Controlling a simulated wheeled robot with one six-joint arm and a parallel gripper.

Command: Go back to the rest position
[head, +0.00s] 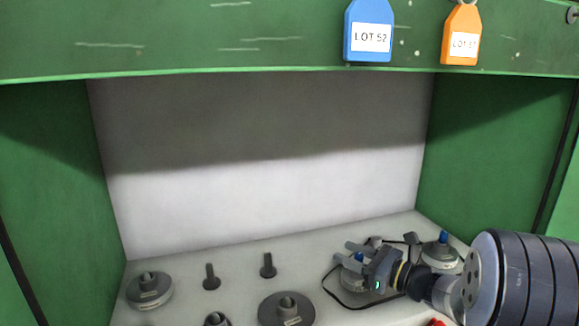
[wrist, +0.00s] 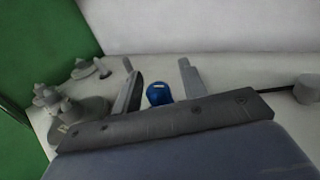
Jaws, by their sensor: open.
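My gripper (head: 346,252) is at the right of the shelf in the head view, with its fingers pointing left. In the wrist view my gripper (wrist: 157,78) is open, with a clear gap between its two fingers. A blue-topped piece (wrist: 159,94) shows between the fingers, and they appear apart from it. In the head view a grey disc-based holder with a blue top (head: 360,257) is partly hidden behind the fingers. Another blue-topped holder (head: 441,250) stands to the right, behind my wrist.
Grey disc holders (head: 150,290), (head: 286,309) and upright pegs (head: 211,277), (head: 268,266) stand on the pale shelf (head: 190,260). Green walls (head: 500,150) close the sides. A green beam (head: 200,40) overhead carries a blue tag (head: 369,30) and an orange tag (head: 461,35). Space above the shelf is free.

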